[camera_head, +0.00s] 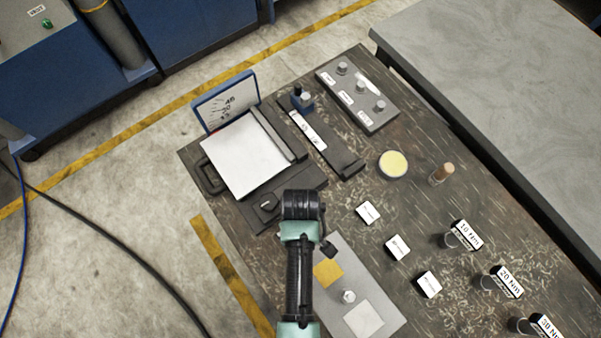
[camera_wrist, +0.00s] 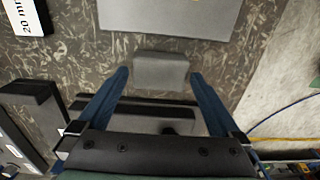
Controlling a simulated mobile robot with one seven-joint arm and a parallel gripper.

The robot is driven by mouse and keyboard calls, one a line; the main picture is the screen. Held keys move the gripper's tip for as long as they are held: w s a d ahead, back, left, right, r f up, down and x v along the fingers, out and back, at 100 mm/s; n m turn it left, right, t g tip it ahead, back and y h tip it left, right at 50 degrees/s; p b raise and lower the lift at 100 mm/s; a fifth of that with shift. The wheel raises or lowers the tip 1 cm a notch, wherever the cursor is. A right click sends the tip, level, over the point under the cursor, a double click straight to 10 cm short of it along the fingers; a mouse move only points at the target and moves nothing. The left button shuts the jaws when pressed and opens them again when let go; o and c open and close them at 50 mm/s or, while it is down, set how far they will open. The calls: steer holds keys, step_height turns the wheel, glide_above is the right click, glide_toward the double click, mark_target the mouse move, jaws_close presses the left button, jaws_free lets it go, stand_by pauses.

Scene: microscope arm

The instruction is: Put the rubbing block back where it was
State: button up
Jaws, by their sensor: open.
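A grey block (camera_wrist: 160,72), which looks like the rubbing block, shows in the wrist view. It sits at the fingertip gap of my gripper (camera_wrist: 159,75), with a blue finger on each side and small gaps showing. My gripper is open. The grey plate (camera_wrist: 170,18) lies beyond the block, and the dark base with a knob (camera_wrist: 135,110) lies on the near side. In the head view my arm hides the block and fingertips. That view shows the same grey plate (camera_head: 383,305) with a yellow square, a small knob and a pale square.
A dark board (camera_head: 212,180) carries a white sheet (camera_head: 245,160) under a black bar. Small white-topped blocks (camera_head: 398,247), a yellow round dish (camera_head: 393,164) and a wooden-handled piece (camera_head: 441,174) stand to the right. Labelled weights (camera_head: 461,235) line the right edge.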

step_height(320, 180, up, 10)
steer(key=w+r+m+t, duration=0.2)
steer(key=w+r+t, duration=0.7)
steer(key=w+r, duration=0.95)
steer(key=w+r+m+t, duration=0.1)
steer(key=w+r+t, duration=0.15)
steer(key=r, duration=0.55)
steer(key=w+r+m+t, duration=0.1)
steer(key=w+r+t, duration=0.15)
steer(key=r, duration=0.65)
step_height(320, 180, up, 17)
steer(key=s+m+t, duration=0.1)
steer(key=s+t, duration=0.2)
steer(key=t, duration=0.3)
steer(key=s+r+m+t, duration=0.1)
steer(key=s+r+t, duration=0.2)
steer(key=s+r, duration=0.2)
steer(key=s+r+m+t, duration=0.1)
steer(key=s+r+t, duration=0.3)
steer(key=r, duration=0.8)
steer(key=shift+s, duration=1)
